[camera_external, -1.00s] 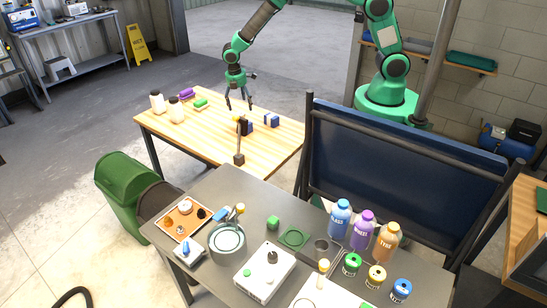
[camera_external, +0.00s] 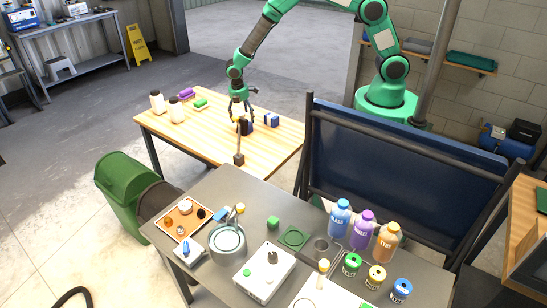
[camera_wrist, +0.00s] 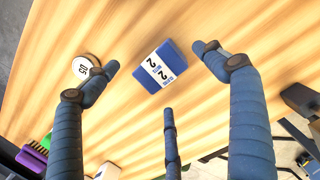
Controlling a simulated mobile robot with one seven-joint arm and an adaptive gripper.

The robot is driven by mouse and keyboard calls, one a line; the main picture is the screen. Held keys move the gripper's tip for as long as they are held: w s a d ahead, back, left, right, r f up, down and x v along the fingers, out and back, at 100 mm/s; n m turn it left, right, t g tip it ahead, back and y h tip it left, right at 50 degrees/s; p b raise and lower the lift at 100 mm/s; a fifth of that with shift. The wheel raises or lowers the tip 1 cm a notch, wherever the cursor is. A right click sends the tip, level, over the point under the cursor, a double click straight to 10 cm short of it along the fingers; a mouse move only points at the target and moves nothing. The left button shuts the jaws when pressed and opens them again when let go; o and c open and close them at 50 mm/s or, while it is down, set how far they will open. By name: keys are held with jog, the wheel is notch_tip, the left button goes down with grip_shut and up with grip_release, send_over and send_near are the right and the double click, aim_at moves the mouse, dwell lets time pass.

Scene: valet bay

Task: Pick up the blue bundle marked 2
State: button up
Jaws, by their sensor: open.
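In the wrist view a blue bundle (camera_wrist: 150,80) with a white band reading 2 lies on the wooden table, between and beyond the spread fingers of my gripper (camera_wrist: 166,82). The gripper is open and empty, apart from the bundle. In the external view my gripper (camera_external: 240,118) points down just above the table. A dark blue bundle (camera_external: 247,129) is close by its fingers, and another blue bundle with a white band (camera_external: 271,120) lies to the right. Their numbers are too small to read there.
A round white piece marked 05 (camera_wrist: 82,67) lies near the bundle. A dark blue panel (camera_external: 400,150) stands right.

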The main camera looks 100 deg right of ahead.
jog(key=shift+f, duration=0.1)
jog(key=shift+s+d+f+b, duration=0.15)
jog(key=shift+f+b, duration=0.1)
jog(key=shift+f, duration=1)
jog(key=shift+s+d+f+b, duration=0.1)
jog(key=shift+d+f+b, duration=0.1)
jog(key=shift+f, duration=1.05)
jog(key=c, duration=1.6)
jog(key=shift+r, duration=0.1)
jog(key=shift+r+p, duration=0.7)
jog(key=shift+r, duration=4.25)
